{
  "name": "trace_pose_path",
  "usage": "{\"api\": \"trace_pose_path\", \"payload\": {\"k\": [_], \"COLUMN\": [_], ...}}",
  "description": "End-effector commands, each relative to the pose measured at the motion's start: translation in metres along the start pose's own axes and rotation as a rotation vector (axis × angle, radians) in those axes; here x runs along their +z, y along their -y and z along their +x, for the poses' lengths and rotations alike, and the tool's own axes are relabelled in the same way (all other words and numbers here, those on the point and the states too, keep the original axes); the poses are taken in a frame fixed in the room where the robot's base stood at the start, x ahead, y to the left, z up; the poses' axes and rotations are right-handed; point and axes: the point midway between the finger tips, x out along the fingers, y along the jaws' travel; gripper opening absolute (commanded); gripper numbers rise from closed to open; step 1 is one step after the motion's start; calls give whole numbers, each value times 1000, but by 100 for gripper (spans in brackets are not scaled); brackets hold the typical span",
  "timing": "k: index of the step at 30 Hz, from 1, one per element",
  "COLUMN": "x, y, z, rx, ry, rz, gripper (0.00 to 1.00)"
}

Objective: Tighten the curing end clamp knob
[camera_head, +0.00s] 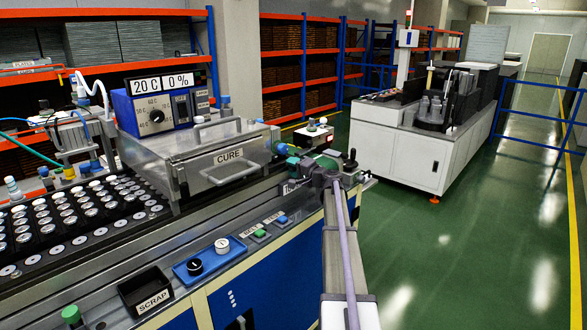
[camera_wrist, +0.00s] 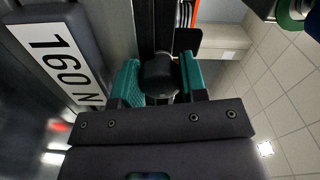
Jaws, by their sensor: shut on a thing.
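In the wrist view the round black clamp knob (camera_wrist: 159,76) sits between the two teal fingers of my gripper (camera_wrist: 160,82). The fingers are shut on its sides. In the head view my gripper (camera_head: 326,161) is at the right end of the bench, beside the CURE box (camera_head: 222,160). The knob cannot be made out clearly there, as my wrist and arm cover part of the clamp area.
A black-topped lever (camera_head: 350,160) stands just right of my gripper. A control panel (camera_head: 212,255) with knobs, lit buttons and a SCRAP bin (camera_head: 147,292) lie along the bench front. Trays of parts (camera_head: 70,225) are at left. The green floor at right is clear.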

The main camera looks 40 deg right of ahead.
Motion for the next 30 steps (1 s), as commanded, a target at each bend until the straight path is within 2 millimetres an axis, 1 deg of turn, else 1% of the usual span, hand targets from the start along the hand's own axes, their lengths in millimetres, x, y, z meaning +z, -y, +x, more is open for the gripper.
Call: {"api": "trace_pose_path", "payload": {"k": [6,12,28,29,30], "x": [1,1,1,1,1], "y": [0,0,0,0,0], "z": [-2,-2,-2,-2,-2], "rx": [2,2,3,2,2], "ry": [1,1,1,1,1], "rz": [124,188,211,211,211], "gripper": [16,16,16,42,46]}}
